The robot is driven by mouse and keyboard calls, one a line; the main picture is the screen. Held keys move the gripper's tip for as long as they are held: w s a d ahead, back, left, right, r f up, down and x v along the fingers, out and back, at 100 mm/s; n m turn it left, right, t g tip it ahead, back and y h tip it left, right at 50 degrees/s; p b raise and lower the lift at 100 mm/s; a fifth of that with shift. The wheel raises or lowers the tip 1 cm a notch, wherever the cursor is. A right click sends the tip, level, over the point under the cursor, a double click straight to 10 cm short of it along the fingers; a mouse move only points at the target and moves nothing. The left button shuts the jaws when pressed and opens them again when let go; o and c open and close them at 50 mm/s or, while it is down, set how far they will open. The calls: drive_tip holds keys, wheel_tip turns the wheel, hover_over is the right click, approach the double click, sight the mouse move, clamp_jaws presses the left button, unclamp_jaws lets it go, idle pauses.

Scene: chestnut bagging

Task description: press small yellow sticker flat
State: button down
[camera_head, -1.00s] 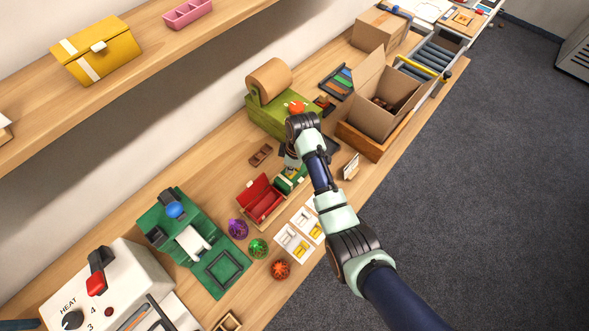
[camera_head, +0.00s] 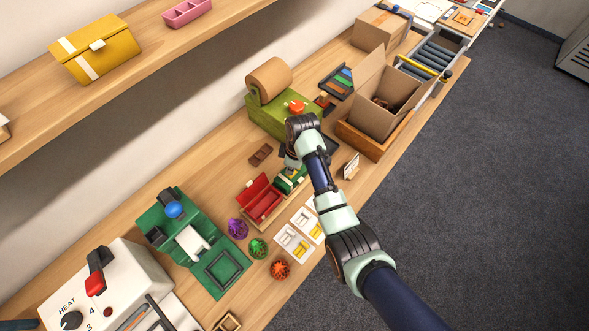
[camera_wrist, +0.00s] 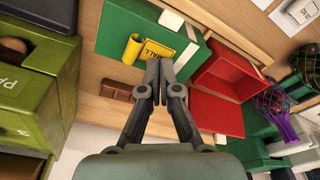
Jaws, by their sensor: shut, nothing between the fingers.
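The small yellow sticker (camera_wrist: 160,51) with dark lettering lies on a green box (camera_wrist: 190,50) in the wrist view. Its left end (camera_wrist: 132,49) is curled up off the surface. My gripper (camera_wrist: 157,68) is shut and empty, its fingertips at the sticker's lower edge in the picture. I cannot tell whether they touch it. In the head view the gripper (camera_head: 291,163) is over the green box (camera_head: 287,184), partly covering it. The sticker is too small to make out clearly there.
An open red box (camera_head: 262,205) stands right beside the green box. A brown bar (camera_head: 261,155) lies nearby. A green machine with a roll (camera_head: 268,119) and an open cardboard box (camera_head: 375,110) are beyond. Netted balls (camera_head: 258,248) and sticker sheets (camera_head: 293,242) lie nearer.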

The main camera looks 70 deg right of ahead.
drive_tip(key=shift+f, duration=0.8)
idle(1.7)
wheel_tip(320, 180, up, 7)
drive_tip(key=p, duration=0.7)
idle(0.3)
idle(0.5)
